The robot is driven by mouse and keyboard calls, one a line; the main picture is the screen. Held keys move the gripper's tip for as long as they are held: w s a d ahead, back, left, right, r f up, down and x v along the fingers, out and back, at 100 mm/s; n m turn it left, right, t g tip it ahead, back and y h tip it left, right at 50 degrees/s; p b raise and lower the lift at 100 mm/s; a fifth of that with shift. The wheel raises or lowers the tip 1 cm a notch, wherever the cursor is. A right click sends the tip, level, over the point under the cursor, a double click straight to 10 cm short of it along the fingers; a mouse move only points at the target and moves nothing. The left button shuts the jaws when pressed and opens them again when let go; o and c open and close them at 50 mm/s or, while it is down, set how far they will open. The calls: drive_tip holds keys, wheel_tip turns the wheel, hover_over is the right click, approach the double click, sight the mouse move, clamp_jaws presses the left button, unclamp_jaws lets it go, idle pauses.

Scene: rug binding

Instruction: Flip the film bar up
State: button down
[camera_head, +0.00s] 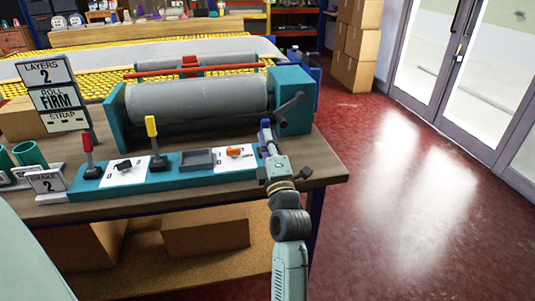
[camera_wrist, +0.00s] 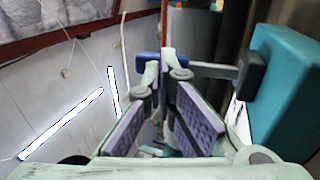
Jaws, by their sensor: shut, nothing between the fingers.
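A long red bar (camera_head: 150,72), which I take to be the film bar, runs above and behind the grey roller (camera_head: 195,100). A small red block (camera_head: 190,62) sits at its middle. My gripper (camera_head: 265,128) is at the right end of the bench, in front of the teal end housing (camera_head: 292,125), well apart from the red bar. Its fingers (camera_wrist: 163,75) are shut and empty. A dark-ended crank (camera_head: 291,103) is close beyond them; it also shows in the wrist view (camera_wrist: 252,75). Whether they touch is unclear.
A teal control strip (camera_head: 178,182) with red and yellow levers lies along the bench front. Signs (camera_head: 48,90) stand at the left. A yellow slatted surface (camera_head: 95,57) lies behind the roller. The red floor (camera_head: 410,220) to the right is clear.

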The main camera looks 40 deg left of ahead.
sight(264, 123)
drive_tip(key=shift+w+a+r+h, duration=0.15)
drive_tip(key=shift+w+r+h, duration=0.15)
drive_tip(key=shift+r+h, duration=0.25)
drive_tip(key=shift+w+a+f+g, duration=0.1)
drive_tip(key=shift+w+a+g, duration=0.15)
drive_tip(key=shift+g, duration=0.05)
drive_tip(key=shift+f+b+x, duration=0.2)
drive_tip(key=shift+b+x, duration=1.7)
drive_tip(key=shift+a, duration=0.2)
drive_tip(key=shift+r, duration=0.1)
